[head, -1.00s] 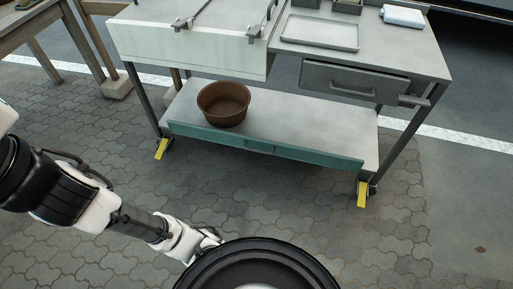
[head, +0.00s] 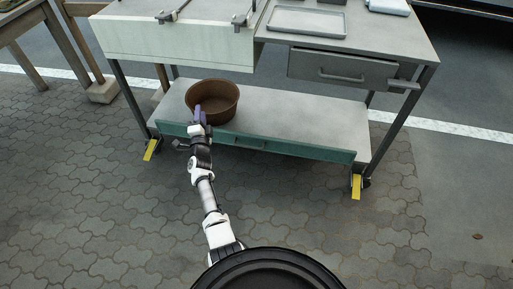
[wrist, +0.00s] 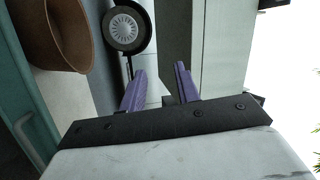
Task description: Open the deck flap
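A teal panel (head: 300,151) with a small handle (head: 250,143) runs along the front edge of the cart's lower shelf; it looks like the deck flap and stands upright, shut. It also shows at the left edge of the wrist view (wrist: 22,95), with its handle (wrist: 28,135). My gripper (head: 199,115) is in front of the shelf's left part, left of the handle and apart from it. In the wrist view its purple fingers (wrist: 160,88) are spread with nothing between them. In the head view they overlap the brown bowl; contact cannot be told.
The brown bowl (head: 226,101) stands on the lower shelf (head: 300,115) just behind the panel. A cream front (head: 170,50) and a grey drawer (head: 340,70) hang above. Yellow-tabbed casters (head: 356,186) stand at both front corners. The paved floor in front is clear.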

